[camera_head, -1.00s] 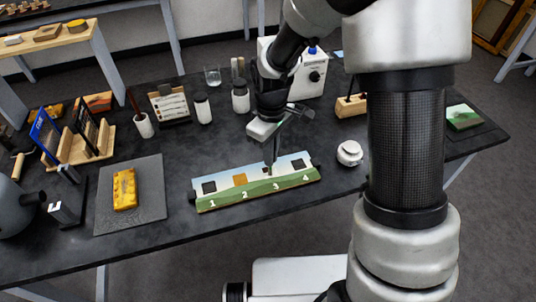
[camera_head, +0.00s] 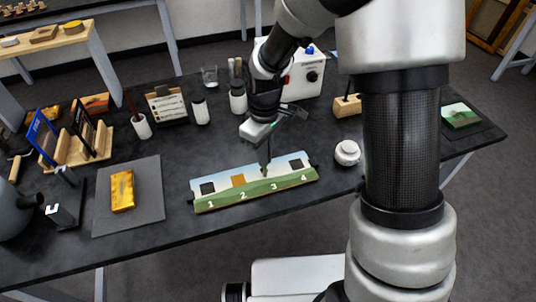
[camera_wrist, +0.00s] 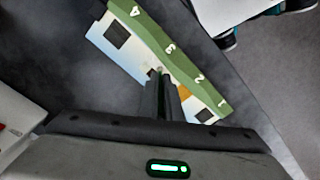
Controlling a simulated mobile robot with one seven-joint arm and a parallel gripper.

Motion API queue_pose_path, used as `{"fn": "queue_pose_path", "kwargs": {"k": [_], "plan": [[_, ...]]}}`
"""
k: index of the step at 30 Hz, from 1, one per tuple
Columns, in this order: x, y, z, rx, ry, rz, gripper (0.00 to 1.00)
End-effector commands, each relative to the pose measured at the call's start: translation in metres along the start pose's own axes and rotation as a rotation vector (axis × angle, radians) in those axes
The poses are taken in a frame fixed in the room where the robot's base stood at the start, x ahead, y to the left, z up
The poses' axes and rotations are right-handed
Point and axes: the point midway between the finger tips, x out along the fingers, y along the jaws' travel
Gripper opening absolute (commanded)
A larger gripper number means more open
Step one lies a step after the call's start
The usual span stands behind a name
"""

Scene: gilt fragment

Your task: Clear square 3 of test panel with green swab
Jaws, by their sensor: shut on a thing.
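The test panel (camera_head: 255,187) lies on the dark table, a painted strip with a green lower band numbered 1 to 4. Squares 1 (camera_head: 208,188) and 4 (camera_head: 297,164) are dark; square 2 (camera_head: 238,180) is orange-brown. My gripper (camera_head: 266,146) points down over the panel, shut on a thin swab (camera_head: 266,165) whose colour is hard to make out. Its lower end is at square 3, mostly hiding that square; I cannot tell if it touches. In the wrist view the gripper (camera_wrist: 160,88) reaches the panel (camera_wrist: 150,28) beside the number 3.
A grey mat (camera_head: 148,205) with a yellow block (camera_head: 122,191) lies to the left. A white round jar (camera_head: 347,153) stands right of the panel. Bottles (camera_head: 238,101), a brush cup (camera_head: 142,127) and a white instrument (camera_head: 305,70) stand behind. The table's front edge is close.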

Motion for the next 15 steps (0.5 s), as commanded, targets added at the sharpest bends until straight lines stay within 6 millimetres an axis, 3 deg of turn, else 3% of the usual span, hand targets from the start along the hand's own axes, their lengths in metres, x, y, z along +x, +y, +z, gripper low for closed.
{"fn": "queue_pose_path", "kwargs": {"k": [15], "plan": [[0.002,0.021,0.015,0.001,0.0,0.0,0.0]]}}
